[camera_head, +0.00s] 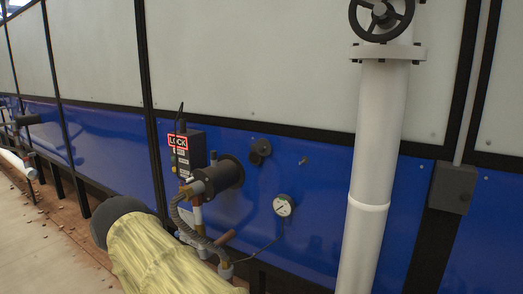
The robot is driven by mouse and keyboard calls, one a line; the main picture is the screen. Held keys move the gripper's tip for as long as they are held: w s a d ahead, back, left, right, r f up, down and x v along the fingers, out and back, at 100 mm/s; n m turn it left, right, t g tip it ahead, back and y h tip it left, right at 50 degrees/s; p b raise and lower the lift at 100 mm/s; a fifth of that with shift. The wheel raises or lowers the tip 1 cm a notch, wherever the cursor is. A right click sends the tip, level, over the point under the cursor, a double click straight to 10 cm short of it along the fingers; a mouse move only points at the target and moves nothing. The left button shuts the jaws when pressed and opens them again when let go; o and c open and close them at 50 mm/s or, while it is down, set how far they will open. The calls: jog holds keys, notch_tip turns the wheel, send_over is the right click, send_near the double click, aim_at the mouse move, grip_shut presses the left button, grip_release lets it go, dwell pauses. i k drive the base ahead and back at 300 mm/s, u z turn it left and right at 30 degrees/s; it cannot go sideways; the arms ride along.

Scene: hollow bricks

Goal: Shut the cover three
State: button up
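No part is clearly marked as cover three, so I cannot tell which one it is. A small round black fitting (260,150) sits on the blue wall panel, right of a dark box with a LOCK sign (182,146). A thick black cylinder (219,177) sticks out of the panel below and left of it. I cannot tell whether either is a cover, or open or shut. My gripper is not seen in this view.
A round gauge (283,205) and hoses with brass fittings (190,218) are near the cylinder. A white vertical pipe (373,165) with a black handwheel (381,16) stands to the right. A grey box (453,187) is at far right. Floor (35,225) shows at left.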

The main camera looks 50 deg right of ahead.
aim_at(260, 149)
jog(key=z, duration=1.7)
